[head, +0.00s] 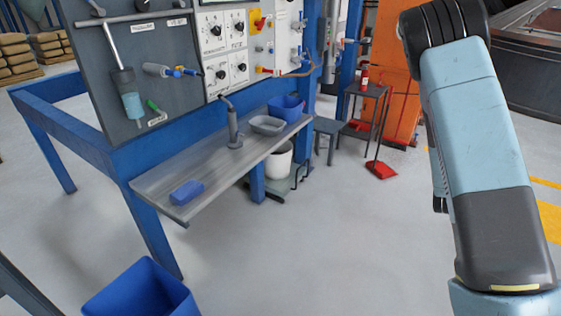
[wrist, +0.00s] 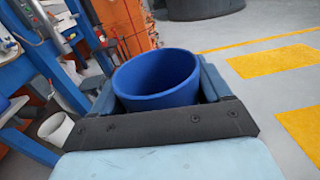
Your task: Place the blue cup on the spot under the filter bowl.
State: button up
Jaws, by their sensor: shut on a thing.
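The blue cup (wrist: 155,100) is in the wrist view, its round open rim facing up and slightly tilted in the picture. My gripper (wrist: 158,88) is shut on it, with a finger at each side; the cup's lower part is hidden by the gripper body. In the head view my arm stands at the right, and neither gripper nor cup shows. What looks like the filter bowl (head: 132,105) is a translucent blue-grey bowl under a dark housing on the grey panel. The shelf (head: 160,184) lies below it; I cannot make out a marked spot.
On the shelf are a blue block (head: 187,193), a grey upright post (head: 234,130), a grey tray (head: 267,125) and a blue bin (head: 290,108). A white bucket (head: 279,162) stands beneath. A larger blue bin (head: 140,290) is at the front left. The middle floor is clear.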

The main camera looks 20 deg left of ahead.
aim_at(155, 174)
jog(key=u, duration=3.2)
jog(key=k, duration=0.1)
jog(key=z, duration=2.5)
